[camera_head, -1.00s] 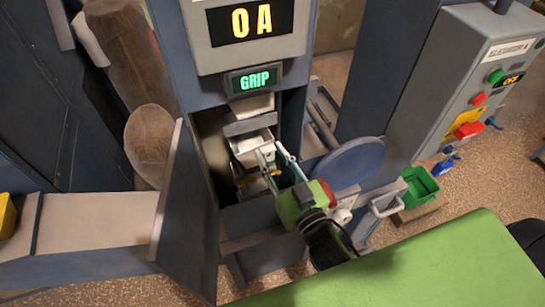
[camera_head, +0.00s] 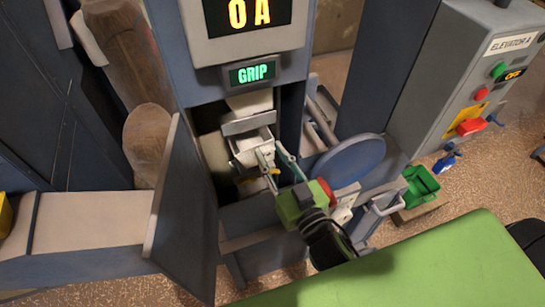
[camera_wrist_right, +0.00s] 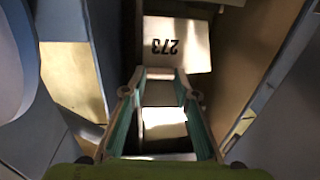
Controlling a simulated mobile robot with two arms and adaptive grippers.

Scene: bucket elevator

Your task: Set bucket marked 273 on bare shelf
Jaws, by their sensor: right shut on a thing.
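The pale bucket marked 273 (camera_wrist_right: 177,45) sits inside the open elevator housing. Its number appears upside down in the right wrist view, and the bucket also shows in the head view (camera_head: 248,145). My right gripper (camera_head: 268,154) reaches in through the opening from the front right. Its fingertips (camera_wrist_right: 161,74) are shut on the near edge of the bucket. I cannot pick out a bare shelf for certain. My left gripper is out of view.
An open grey door (camera_head: 183,220) stands left of the opening. A round blue disc (camera_head: 348,160) and a grey bucket (camera_head: 376,214) are to the right. A green bin (camera_head: 420,184) sits farther right. The display above reads GRIP (camera_head: 252,73).

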